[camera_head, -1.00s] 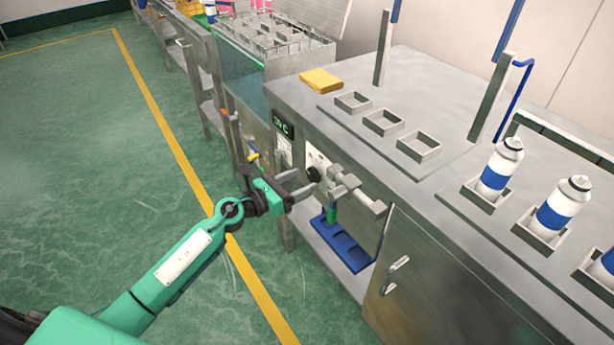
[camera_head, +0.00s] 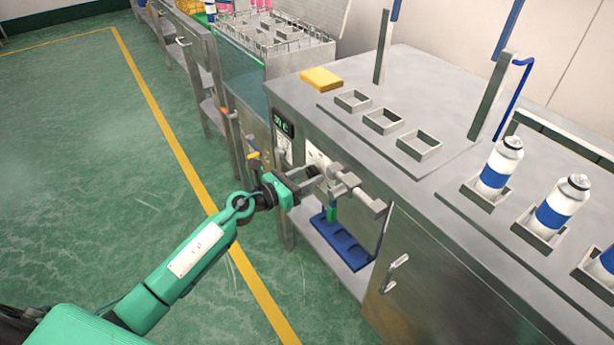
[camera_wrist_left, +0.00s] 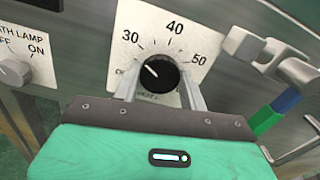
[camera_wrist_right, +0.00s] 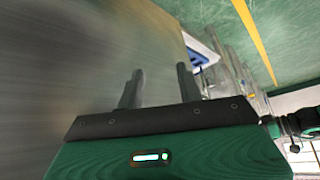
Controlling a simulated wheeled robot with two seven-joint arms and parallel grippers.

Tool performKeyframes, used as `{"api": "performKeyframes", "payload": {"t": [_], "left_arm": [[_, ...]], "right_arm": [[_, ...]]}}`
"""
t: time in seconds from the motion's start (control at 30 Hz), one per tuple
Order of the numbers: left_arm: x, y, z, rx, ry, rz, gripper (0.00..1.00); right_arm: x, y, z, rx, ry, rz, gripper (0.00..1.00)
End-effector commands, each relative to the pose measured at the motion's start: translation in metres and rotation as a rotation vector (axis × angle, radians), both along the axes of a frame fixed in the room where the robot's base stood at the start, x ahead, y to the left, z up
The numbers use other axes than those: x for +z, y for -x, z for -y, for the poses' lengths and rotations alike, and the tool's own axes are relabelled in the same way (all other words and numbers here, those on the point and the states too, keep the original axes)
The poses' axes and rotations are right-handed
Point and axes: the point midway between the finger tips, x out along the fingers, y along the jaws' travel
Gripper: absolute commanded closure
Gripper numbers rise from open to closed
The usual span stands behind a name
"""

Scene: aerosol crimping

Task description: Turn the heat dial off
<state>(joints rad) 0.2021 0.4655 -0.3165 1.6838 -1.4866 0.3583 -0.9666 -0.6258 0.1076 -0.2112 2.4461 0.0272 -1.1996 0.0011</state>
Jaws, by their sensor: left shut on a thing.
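The heat dial (camera_wrist_left: 159,73) is a round black knob with a white pointer line, on a white plate (camera_wrist_left: 180,35) marked 30, 40 and 50. Its pointer line slants to the upper left, below the 30 mark. The lower-left lettering is partly hidden by a finger. My left gripper (camera_wrist_left: 160,88) has one finger on each side of the dial and is shut on it. In the head view my left gripper (camera_head: 309,178) is at the bench's front panel and mostly hides the dial. My right gripper (camera_wrist_right: 158,85) has its fingers apart with nothing between them.
A bath lamp knob (camera_wrist_left: 14,72) is left of the dial. A grey valve-like fitting (camera_head: 352,187) juts out close on the right, above a blue tray (camera_head: 342,242). A small display (camera_head: 283,126) is up and left. White-blue cans (camera_head: 499,167) stand on the bench.

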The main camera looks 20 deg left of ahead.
Motion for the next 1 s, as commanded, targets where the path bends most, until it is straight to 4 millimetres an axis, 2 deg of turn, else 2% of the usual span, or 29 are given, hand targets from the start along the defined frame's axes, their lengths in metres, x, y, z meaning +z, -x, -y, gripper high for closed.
{"api": "performKeyframes", "payload": {"t": [0.23, 0.47, 0.7, 1.0], "left_arm": [[0.002, 0.000, 0.000, 0.001, 0.058, -0.047, 0.80], [0.003, 0.000, 0.000, 0.002, 0.187, -0.149, 0.80], [0.004, 0.000, -0.001, 0.002, 0.366, -0.287, 0.80], [0.002, 0.000, -0.001, 0.002, 0.582, -0.456, 0.80]], "right_arm": [[0.007, 0.010, 0.016, -0.021, 0.042, -0.084, 0.64], [0.018, 0.033, 0.041, -0.062, 0.109, -0.251, 0.64], [-0.025, 0.022, 0.036, -0.055, 0.114, -0.292, 0.64], [-0.072, 0.019, 0.035, -0.052, 0.123, -0.344, 0.64]]}}
